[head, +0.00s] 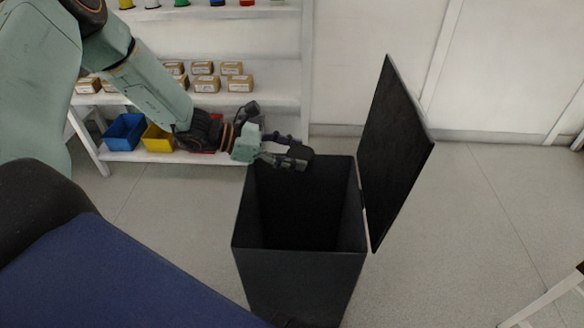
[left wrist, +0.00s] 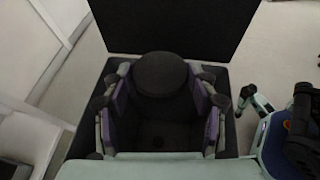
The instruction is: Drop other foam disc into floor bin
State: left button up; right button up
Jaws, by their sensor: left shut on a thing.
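My left gripper (head: 288,156) reaches in from the left over the far rim of the open black floor bin (head: 300,262). It is shut on a dark foam disc (head: 300,152), which hangs above the bin's opening. In the left wrist view the round dark disc (left wrist: 161,74) sits between the purple-lined fingers, with the dark inside of the bin below it. The bin's lid (head: 391,155) stands open on the right side. The bottom of the bin is too dark to tell what lies in it.
A white shelf (head: 270,100) with small boxes stands behind the bin. A blue bin (head: 124,131) and a yellow bin (head: 157,138) are on its low board. The floor right of the lid is mostly clear; a white-legged piece of furniture (head: 545,300) is at the lower right.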

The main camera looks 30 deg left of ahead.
aim_at(290, 154)
pick_arm(q)
jog(key=w+a+f, duration=0.1)
jog(key=w+a+f+b, duration=0.1)
jog(key=shift+f, duration=0.4)
jog(key=shift+w+a+f+b, duration=0.1)
jog(key=shift+w+b, duration=0.1)
jog(key=shift+b, duration=0.15)
jog(key=shift+s+d+r, duration=0.15)
jog(key=shift+d+r, duration=0.05)
jog(key=shift+d, duration=0.05)
notch_tip(290, 154, down, 6)
jog(key=b, duration=0.4)
jog(key=shift+b, duration=0.35)
pick_arm(e)
notch_tip(290, 154, down, 7)
jog(key=shift+a+f, duration=0.2)
jog(key=shift+a, duration=0.1)
pick_arm(q)
jog(key=shift+a+r, duration=0.1)
jog(key=o, duration=0.9)
jog(key=shift+a, duration=0.1)
